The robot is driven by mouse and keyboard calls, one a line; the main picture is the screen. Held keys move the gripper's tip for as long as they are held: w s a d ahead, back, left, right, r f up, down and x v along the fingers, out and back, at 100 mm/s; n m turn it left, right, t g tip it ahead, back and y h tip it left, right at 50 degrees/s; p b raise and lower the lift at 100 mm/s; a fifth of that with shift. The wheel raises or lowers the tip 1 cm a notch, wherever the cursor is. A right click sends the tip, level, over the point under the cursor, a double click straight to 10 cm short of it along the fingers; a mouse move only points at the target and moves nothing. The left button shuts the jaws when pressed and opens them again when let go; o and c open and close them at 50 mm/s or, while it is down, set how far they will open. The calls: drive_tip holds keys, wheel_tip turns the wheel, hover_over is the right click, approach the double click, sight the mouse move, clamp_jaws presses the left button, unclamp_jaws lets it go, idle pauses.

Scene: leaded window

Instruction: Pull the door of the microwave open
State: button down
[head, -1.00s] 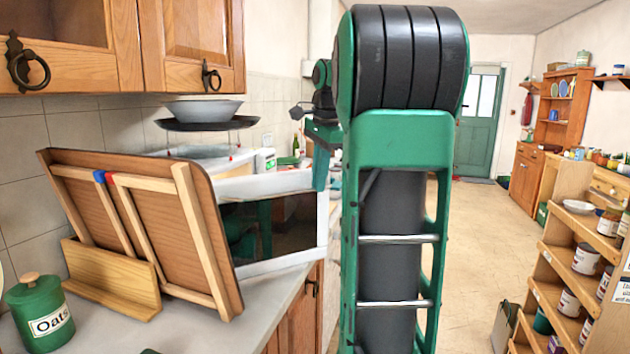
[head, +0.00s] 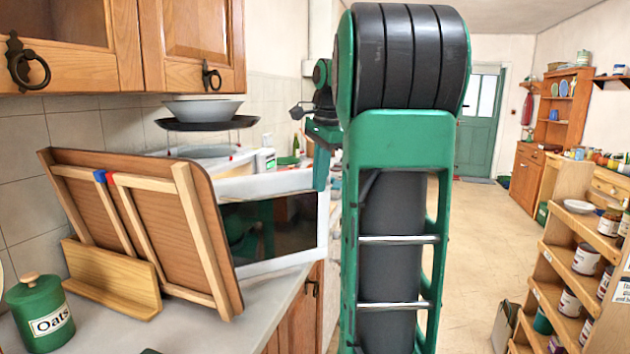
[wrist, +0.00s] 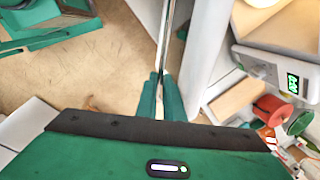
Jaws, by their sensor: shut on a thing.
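The microwave door (head: 288,258) stands swung open in the head view, a white frame around a dark glass pane (head: 270,225). The white door (wrist: 203,50) shows nearly edge-on in the wrist view, apart from the microwave's control panel (wrist: 268,72) with green digits. A slim metal handle bar (wrist: 166,35) runs along the door. My gripper (wrist: 160,82) is shut on this handle, one green finger on each side. In the head view my gripper is partly hidden beyond the door's far edge.
A wooden book stand (head: 125,230) is on the counter close to the door's left side. A green oats canister (head: 40,307) stands at front left. A bowl (head: 203,108) sits on a raised dark tray. Shelves with tins (head: 570,260) stand at right; the floor between is clear.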

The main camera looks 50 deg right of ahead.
drive_tip(key=s+a+m+h, duration=0.1)
drive_tip(key=s+a+m, duration=0.4)
drive_tip(key=s+a, duration=0.6)
drive_tip(key=shift+s+a+r+m, duration=0.2)
drive_tip(key=shift+s+m, duration=0.2)
drive_tip(key=shift+s, duration=0.05)
drive_tip(key=c, duration=1.9)
unclamp_jaws()
drive_tip(key=shift+g, duration=0.3)
wheel_tip(320, 180, up, 10)
drive_tip(key=s+a, duration=0.1)
drive_tip(key=shift+s+a+r, duration=0.15)
drive_tip(key=shift+a+r, duration=0.1)
drive_tip(key=shift+a, duration=0.15)
drive_tip(key=shift+s, duration=0.1)
